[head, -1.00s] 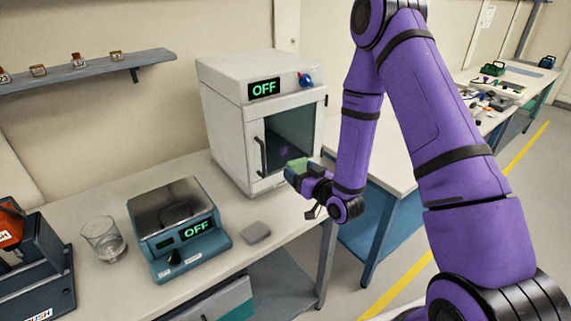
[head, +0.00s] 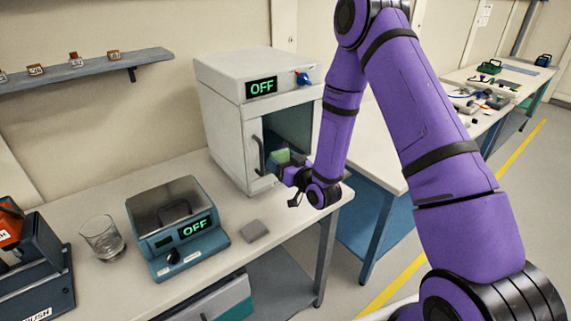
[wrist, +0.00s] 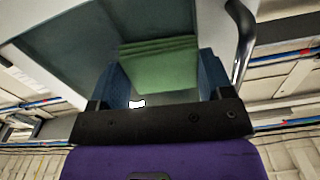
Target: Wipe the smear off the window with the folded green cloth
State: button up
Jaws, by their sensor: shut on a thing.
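The folded green cloth (head: 281,156) is held between the two fingers of my gripper (head: 284,168). In the wrist view the cloth (wrist: 160,62) fills the space between the blue fingers of my gripper (wrist: 163,76), its folded edges facing the window. The dark window (head: 290,124) is in the front door of the white cabinet, and it spans the top of the wrist view (wrist: 85,38). The cloth is at the window's lower part; I cannot tell whether it touches the glass. I cannot make out the smear in either view.
The white cabinet (head: 226,122) shows OFF and has a dark door handle (head: 258,154) left of the window. A teal device (head: 178,228) showing OFF, a glass beaker (head: 102,239) and a small grey block (head: 253,230) stand on the bench (head: 290,222).

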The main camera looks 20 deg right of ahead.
aim_at(290, 154)
jog(key=shift+x, duration=0.95)
dwell(0.7)
jog(key=shift+w+d, duration=0.25)
jog(key=shift+d, duration=0.7)
jog(key=shift+w+d, duration=0.25)
jog(key=shift+d, duration=0.7)
jog(key=shift+w, duration=0.15)
jog(key=shift+s+a+r, duration=0.1)
jog(key=shift+s+a, duration=0.15)
jog(key=shift+a, duration=0.85)
jog(key=shift+s+a, duration=0.25)
jog(key=shift+a, duration=0.8)
jog(key=shift+c, duration=0.3)
jog(key=shift+s, duration=0.45)
jog(key=shift+d+v, duration=0.15)
jog(key=shift+v, duration=1.15)
jog(key=shift+d+v, duration=0.15)
jog(key=shift+v, duration=1.15)
